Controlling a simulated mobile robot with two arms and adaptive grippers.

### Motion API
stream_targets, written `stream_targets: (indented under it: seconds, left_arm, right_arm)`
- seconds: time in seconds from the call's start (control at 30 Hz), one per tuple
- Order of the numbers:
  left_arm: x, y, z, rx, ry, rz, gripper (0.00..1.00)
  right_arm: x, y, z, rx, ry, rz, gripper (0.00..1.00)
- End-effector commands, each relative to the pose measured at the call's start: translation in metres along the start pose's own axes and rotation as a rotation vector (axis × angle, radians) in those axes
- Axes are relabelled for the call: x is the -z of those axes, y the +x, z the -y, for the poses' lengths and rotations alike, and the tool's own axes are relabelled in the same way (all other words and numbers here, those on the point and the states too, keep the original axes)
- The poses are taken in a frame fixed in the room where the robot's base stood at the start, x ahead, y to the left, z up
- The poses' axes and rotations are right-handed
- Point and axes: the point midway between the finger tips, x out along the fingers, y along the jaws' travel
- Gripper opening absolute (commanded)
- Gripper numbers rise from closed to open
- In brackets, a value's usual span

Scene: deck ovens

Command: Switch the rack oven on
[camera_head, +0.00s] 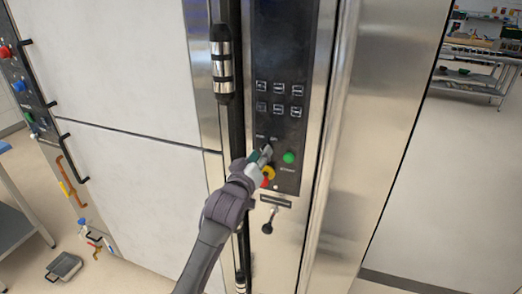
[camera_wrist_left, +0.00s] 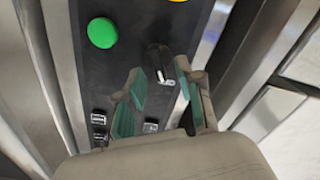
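The rack oven is the tall steel unit with a black control panel (camera_head: 282,60) in the head view. A black rotary switch with a white mark (camera_wrist_left: 160,64) shows in the left wrist view. My left gripper (camera_head: 262,156) is at the lower part of the panel. Its two green-padded fingers are apart, one on each side of the switch in the left wrist view; I cannot tell whether they touch it. In the head view the gripper mostly hides the switch. A green button (camera_head: 289,157) is beside the gripper. My right gripper is not in view.
A yellow-and-red button (camera_head: 268,174) sits just below the gripper, partly covered. Several square keys (camera_head: 279,88) are above. A vertical door handle (camera_head: 221,65) stands left of the panel. A deck oven with side handles (camera_head: 73,157) is at the left. Open floor lies at the right.

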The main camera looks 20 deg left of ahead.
Motion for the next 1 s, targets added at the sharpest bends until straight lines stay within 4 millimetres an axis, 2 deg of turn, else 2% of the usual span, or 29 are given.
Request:
stream_targets:
  seconds: [0.13,0.43,0.67,1.0]
  left_arm:
    - [0.0004,0.0108,-0.0005,-0.001,0.000,0.000,0.36]
    - [-0.0002,0.0128,-0.0001,0.000,-0.001,0.000,0.36]
    - [-0.0002,0.0126,0.0000,0.000,-0.001,0.000,0.00]
    - [0.0000,0.0126,-0.0002,0.000,0.013,0.000,0.00]
  right_arm:
    - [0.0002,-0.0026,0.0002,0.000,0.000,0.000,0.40]
    - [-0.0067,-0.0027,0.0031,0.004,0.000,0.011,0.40]
    - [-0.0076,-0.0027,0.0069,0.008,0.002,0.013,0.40]
    - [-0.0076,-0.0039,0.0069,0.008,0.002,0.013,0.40]
